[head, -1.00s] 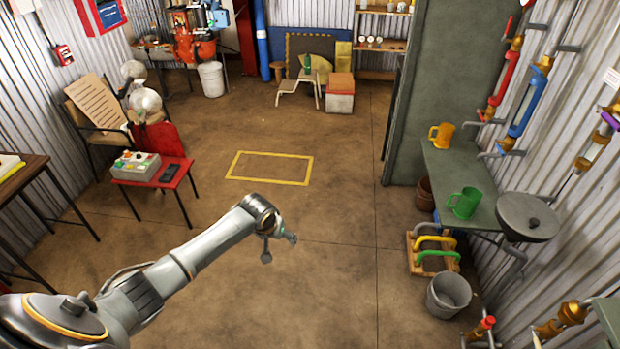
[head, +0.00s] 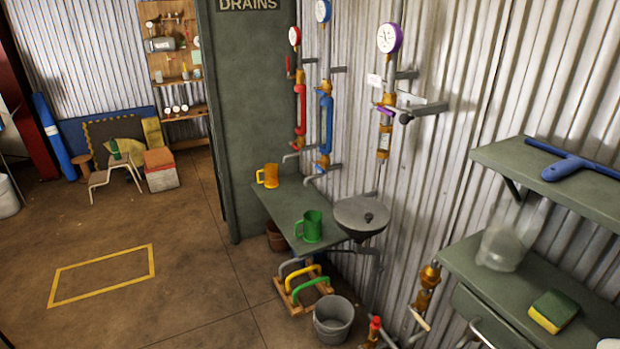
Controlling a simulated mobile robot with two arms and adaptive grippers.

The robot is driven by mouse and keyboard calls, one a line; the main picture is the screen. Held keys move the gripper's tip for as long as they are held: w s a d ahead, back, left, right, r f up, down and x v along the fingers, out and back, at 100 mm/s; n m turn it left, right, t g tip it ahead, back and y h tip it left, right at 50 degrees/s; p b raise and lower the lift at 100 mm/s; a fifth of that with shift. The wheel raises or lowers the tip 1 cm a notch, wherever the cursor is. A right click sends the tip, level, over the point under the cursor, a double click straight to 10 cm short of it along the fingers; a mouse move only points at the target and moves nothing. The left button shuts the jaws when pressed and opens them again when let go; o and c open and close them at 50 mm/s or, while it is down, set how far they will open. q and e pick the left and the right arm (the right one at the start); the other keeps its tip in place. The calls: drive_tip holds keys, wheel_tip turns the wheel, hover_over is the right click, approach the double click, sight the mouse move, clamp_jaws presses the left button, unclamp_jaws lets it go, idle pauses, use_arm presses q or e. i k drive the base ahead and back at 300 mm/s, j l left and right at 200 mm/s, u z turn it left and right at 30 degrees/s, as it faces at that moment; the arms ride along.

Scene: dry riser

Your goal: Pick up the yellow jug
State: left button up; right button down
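The yellow jug (head: 268,176) stands upright on the far end of a grey-green wall counter (head: 288,204), with its handle toward the left. A green jug (head: 309,226) stands nearer on the same counter, also with its handle to the left. Neither of my grippers shows in the head view now, and nothing is seen near the yellow jug.
A round grey basin (head: 361,214) is beside the green jug. Below the counter are a wooden rack with yellow and green handles (head: 307,285) and a grey bucket (head: 333,318). A green partition (head: 258,100) stands behind the counter.

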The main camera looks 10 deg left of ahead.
sight(267, 176)
drive_tip(key=i+j+z, duration=0.5)
drive_tip(key=z, duration=0.2)
drive_tip(key=i+j+z, duration=0.3)
drive_tip(key=k+j, duration=0.05)
drive_tip(key=k, duration=0.05)
